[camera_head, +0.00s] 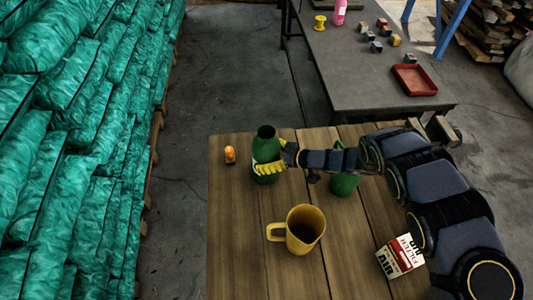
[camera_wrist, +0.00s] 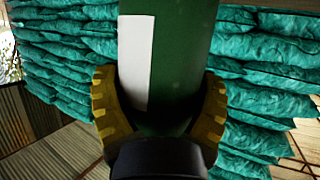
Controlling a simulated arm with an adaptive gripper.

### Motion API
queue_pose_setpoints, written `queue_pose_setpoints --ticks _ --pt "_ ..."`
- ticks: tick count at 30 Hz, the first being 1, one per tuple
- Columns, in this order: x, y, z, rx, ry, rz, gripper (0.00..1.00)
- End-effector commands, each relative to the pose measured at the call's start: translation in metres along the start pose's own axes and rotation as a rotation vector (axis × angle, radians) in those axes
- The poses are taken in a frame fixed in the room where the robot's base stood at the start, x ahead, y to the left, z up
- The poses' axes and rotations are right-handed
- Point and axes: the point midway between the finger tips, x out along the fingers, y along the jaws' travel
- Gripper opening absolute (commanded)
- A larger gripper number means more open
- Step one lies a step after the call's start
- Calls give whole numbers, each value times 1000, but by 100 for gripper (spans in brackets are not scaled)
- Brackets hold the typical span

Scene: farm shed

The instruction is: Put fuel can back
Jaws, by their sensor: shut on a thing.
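My gripper (camera_head: 268,168) has yellow fingers and is shut around the lower part of a green bottle-shaped container (camera_head: 266,146) on the wooden table. In the wrist view the fingers (camera_wrist: 158,120) press on both sides of the green body (camera_wrist: 183,60), which carries a white label. The container looks upright; I cannot tell whether its base touches the table. A second green object (camera_head: 345,183) stands to the right, largely hidden behind my arm. I cannot tell which of the green objects is the fuel can.
A yellow mug (camera_head: 303,230) stands in front on the wooden table (camera_head: 235,270). A small orange item (camera_head: 230,155) is at left, an air filter box (camera_head: 400,257) at right. A grey table (camera_head: 350,70) behind holds a red tray (camera_head: 414,80) and small blocks. Teal sacks (camera_head: 80,120) are stacked left.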

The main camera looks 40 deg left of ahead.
Motion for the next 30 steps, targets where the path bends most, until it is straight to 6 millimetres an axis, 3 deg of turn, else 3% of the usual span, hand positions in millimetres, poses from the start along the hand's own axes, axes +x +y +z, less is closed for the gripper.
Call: queue_pose_setpoints --ticks 11,12,13,23,30 --pt "1 0 3 -1 1 0 40" --pt "1 0 3 -1 0 0 86" --pt "1 0 3 -1 0 0 99" --pt "0 0 1 -2 -2 0 100" --pt "-34 1 -4 -3 -5 2 100"
